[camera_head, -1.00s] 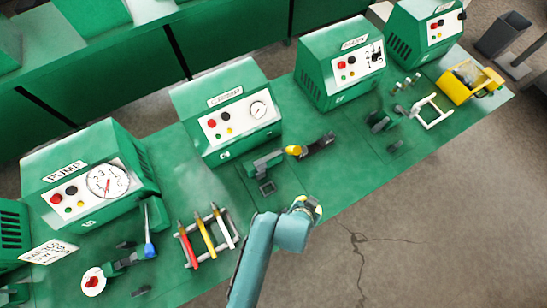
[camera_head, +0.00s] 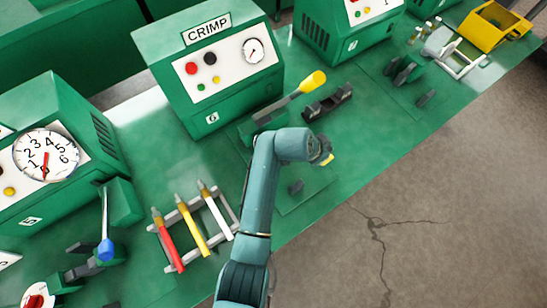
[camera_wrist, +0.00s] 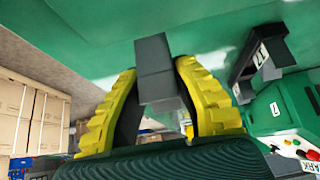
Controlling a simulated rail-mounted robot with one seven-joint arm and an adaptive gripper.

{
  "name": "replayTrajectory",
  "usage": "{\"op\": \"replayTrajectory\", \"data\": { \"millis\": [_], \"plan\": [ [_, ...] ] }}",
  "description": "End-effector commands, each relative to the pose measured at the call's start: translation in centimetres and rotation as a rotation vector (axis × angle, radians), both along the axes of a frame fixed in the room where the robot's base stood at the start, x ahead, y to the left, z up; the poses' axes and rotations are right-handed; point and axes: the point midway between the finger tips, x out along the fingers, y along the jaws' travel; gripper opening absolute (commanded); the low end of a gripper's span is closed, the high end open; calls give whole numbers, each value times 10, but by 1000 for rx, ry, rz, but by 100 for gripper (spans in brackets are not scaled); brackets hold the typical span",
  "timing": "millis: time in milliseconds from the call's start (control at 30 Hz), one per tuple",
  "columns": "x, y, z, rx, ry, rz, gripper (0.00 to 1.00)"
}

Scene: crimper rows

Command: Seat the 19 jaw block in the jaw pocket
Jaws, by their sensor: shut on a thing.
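My gripper (camera_head: 326,159) is over the front part of the crimp station. In the wrist view its yellow fingers (camera_wrist: 160,105) are shut on a dark grey jaw block (camera_wrist: 155,70), held between them with its end standing out beyond the tips. No number is readable on it. The crimp tool with its yellow-knobbed lever (camera_head: 300,92) stands behind my arm, which hides part of it. The jaw pocket cannot be made out clearly. A small dark piece (camera_head: 296,187) lies on the mat left of my gripper.
A dark block rack (camera_head: 328,102) stands behind my gripper; a part marked 17 (camera_wrist: 263,58) shows in the wrist view. The CRIMP machine (camera_head: 212,75) is behind. A rack of coloured pens (camera_head: 195,227) is left of my arm. The bench edge is close in front.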

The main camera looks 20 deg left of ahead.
Motion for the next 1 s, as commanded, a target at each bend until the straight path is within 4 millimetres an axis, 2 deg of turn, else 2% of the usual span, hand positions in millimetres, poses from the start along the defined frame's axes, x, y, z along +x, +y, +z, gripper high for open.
{"op": "replayTrajectory", "data": {
  "millis": [33, 100, 400, 667, 800, 1000],
  "plan": [
    [-5, 17, 2, 0, -3, 8, 0],
    [-14, 35, 2, 0, -2, 8, 0],
    [-46, 111, 1, 0, -2, 7, 0],
    [-58, 139, 1, 2, -2, 5, 0],
    [-59, 137, -29, -1, 2, 1, 0],
    [-60, 137, -39, 0, 6, 4, 0]
  ]
}}
